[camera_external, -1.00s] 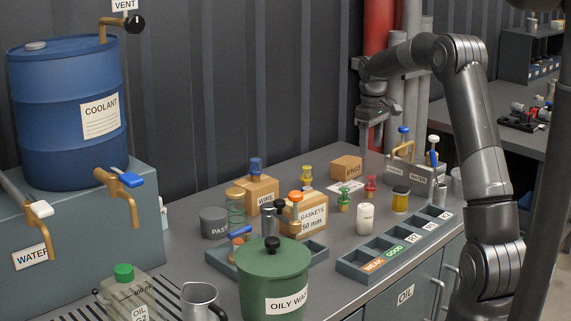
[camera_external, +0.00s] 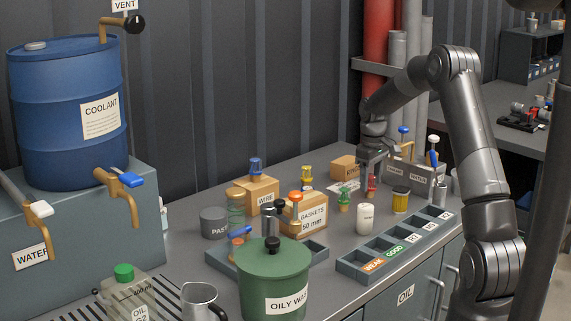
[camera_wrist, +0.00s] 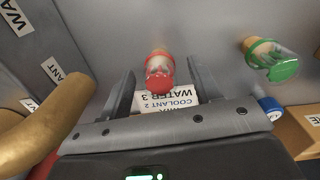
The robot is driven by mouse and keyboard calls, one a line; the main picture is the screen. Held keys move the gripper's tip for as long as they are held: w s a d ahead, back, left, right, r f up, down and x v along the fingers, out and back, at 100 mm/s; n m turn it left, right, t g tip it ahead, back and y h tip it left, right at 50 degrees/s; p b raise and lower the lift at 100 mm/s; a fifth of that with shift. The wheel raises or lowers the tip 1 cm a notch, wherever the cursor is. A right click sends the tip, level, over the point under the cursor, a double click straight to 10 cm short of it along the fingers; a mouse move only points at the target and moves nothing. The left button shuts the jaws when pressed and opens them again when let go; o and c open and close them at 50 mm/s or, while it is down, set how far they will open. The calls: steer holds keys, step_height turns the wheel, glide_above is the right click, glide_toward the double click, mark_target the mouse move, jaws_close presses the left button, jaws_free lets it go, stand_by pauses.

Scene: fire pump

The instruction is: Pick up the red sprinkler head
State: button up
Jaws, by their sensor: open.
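The red sprinkler head (camera_external: 371,186) stands on the bench, right of a green sprinkler head (camera_external: 344,199). My gripper (camera_external: 371,172) is above and around the top of the red head, pointing down. In the wrist view, the red sprinkler head (camera_wrist: 159,72) lies between the two fingers of my gripper (camera_wrist: 158,85), which are open and apart from it. The green head (camera_wrist: 272,60) shows to the right, outside the fingers. Whether the fingers reach low enough on the red head is hard to tell.
A labelled card (camera_wrist: 170,100) lies beneath. A cardboard box (camera_external: 345,167) is behind. A white cylinder (camera_external: 365,218) and a yellow jar (camera_external: 400,200) stand in front.

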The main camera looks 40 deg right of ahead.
steer(key=shift+f, duration=0.15)
steer(key=c, duration=1.1)
